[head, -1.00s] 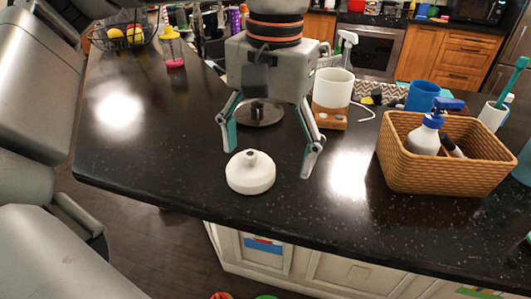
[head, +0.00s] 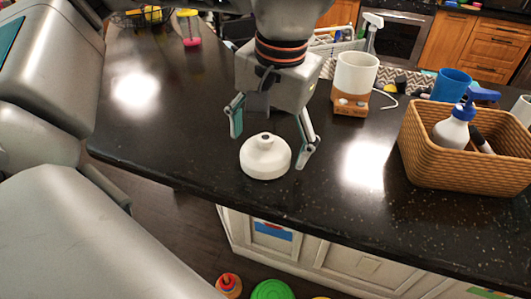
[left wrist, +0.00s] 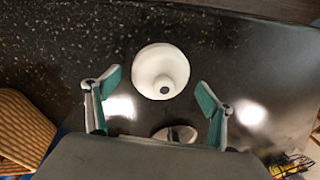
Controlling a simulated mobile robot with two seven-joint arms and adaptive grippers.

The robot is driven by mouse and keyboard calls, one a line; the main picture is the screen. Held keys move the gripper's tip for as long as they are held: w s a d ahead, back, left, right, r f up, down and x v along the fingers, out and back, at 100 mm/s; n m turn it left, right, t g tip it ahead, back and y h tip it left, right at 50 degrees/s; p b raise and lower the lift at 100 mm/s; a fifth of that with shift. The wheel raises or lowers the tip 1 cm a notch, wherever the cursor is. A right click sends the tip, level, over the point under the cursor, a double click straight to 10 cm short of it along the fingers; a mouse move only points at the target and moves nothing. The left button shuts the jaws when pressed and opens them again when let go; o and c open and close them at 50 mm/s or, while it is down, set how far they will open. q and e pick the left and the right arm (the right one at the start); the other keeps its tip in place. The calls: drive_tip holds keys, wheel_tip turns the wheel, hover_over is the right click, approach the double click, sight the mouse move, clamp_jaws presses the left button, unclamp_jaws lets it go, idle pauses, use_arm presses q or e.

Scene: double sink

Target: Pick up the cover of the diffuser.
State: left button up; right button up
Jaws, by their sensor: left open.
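The diffuser cover (head: 265,158) is a white dome with a short neck and a dark hole on top. It sits upright on the black counter, and it also shows in the left wrist view (left wrist: 161,72). My left gripper (head: 269,150) is open and points down, its teal-padded fingers spread to either side of the cover. In the left wrist view the fingertips (left wrist: 158,82) are apart, with the cover between and slightly beyond them. Nothing is held. The white diffuser (head: 355,78) with a wood-coloured base stands behind to the right. My right gripper is not in view.
A wicker basket (head: 465,160) with a spray bottle (head: 453,130) stands at the right. A blue cup (head: 450,85) is behind it. A round metal piece (left wrist: 176,133) lies near the gripper. The counter left of the cover is clear.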

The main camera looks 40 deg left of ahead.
use_arm(q)
drive_tip(key=c, duration=1.2)
drive_tip(key=shift+c, duration=0.2)
